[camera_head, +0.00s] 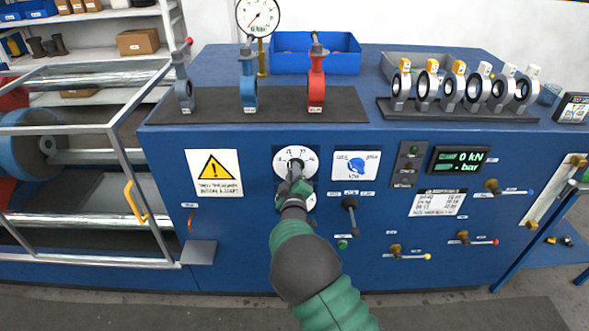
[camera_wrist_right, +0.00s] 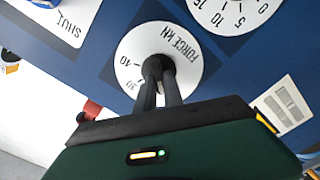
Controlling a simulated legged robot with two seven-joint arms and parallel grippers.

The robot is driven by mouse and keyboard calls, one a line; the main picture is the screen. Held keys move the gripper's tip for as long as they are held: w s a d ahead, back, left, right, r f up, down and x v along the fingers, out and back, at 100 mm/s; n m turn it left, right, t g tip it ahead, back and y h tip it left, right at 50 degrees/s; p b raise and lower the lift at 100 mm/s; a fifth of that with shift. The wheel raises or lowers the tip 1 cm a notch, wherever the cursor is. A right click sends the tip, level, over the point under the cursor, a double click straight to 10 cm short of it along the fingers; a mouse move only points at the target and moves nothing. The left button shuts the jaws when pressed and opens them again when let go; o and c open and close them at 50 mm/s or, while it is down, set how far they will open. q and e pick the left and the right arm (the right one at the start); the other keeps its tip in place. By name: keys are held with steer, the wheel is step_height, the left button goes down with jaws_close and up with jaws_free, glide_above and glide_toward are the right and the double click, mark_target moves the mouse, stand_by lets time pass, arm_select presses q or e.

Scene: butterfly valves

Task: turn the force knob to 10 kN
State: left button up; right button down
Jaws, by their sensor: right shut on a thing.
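The blue test bench has a round white dial (camera_head: 306,157) on its front. In the right wrist view a white dial (camera_wrist_right: 188,72) reads "FORCE kN", with 40 and 30 visible at its left. The dark force knob (camera_wrist_right: 153,66) is at its middle. My right gripper (camera_head: 296,176) reaches the dial from below in the head view. Its two fingers (camera_wrist_right: 158,88) are shut on the knob, hiding part of it and the lower dial marks. The pointer's exact setting cannot be read. A digital display (camera_head: 458,160) reads 0 kN. My left gripper is not in view.
Another dial (camera_wrist_right: 232,14) with 0, 5, 10 and 15 is close by in the wrist view. A black lever (camera_head: 350,206) is right of my gripper. A warning sign (camera_head: 214,172) is to the left. Valves stand on top of the bench, and a metal guard frame (camera_head: 128,160) is at left.

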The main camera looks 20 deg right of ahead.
steer(key=shift+a+f+n+p, duration=0.15)
steer(key=shift+n+p, duration=0.05)
steer(key=shift+n, duration=0.55)
steer(key=shift+a+f+n+p, duration=0.1)
steer(key=shift+n+p, duration=0.05)
steer(key=shift+n, duration=0.6)
steer(key=shift+f, duration=0.1)
steer(key=c, duration=1.6)
jaws_free()
steer(key=shift+o, duration=0.7)
